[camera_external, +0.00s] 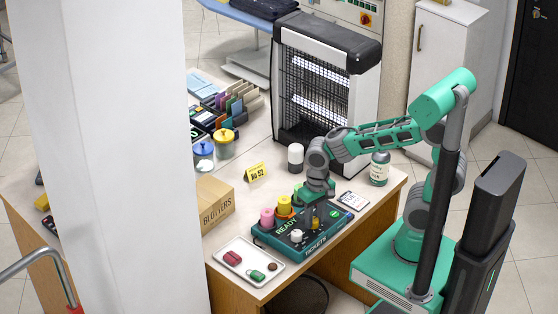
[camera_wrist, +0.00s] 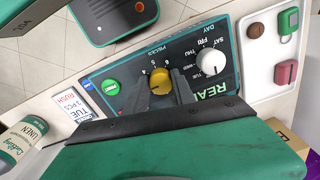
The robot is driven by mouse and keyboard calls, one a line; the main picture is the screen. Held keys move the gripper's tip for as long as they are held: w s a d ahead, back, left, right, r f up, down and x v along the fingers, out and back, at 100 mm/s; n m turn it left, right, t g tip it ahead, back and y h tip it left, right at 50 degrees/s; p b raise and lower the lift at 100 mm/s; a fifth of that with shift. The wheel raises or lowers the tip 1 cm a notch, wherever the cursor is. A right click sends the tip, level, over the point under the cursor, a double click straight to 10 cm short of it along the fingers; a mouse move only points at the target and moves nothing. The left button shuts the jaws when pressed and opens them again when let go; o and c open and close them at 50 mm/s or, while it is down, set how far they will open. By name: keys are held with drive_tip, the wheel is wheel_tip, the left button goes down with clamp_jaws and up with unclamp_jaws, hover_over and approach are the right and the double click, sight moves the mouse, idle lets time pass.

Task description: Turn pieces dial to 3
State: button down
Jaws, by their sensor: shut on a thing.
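The ticket machine (camera_external: 276,238) is a dark green box with rounded corners on the counter. In the wrist view its panel (camera_wrist: 225,85) shows the yellow pieces dial (camera_wrist: 160,84), with small numbers around its rim and the word PIECES beside it. My gripper (camera_wrist: 159,79) has one dark finger on each side of this dial and is shut on it. The number the dial points at is too small to tell. The white day dial (camera_wrist: 210,62) stands to its right, apart from my fingers. In the external view my gripper (camera_external: 314,211) is lowered onto the machine.
A white tray (camera_external: 234,272) with red and green items is at the machine's front left. A cardboard box (camera_external: 215,209), pink and yellow spools (camera_external: 284,204), a card reading TUE (camera_external: 353,201) and a bottle (camera_external: 379,169) stand close by. An insect-lamp-like heater (camera_external: 325,85) stands behind.

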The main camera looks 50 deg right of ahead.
sight(315, 219)
idle(0.5)
drive_tip(key=c, duration=1)
unclamp_jaws()
drive_tip(key=shift+c, duration=0.2)
wheel_tip(315, 219, up, 8)
drive_tip(key=shift+d+f, duration=0.1)
drive_tip(key=shift+d, duration=0.05)
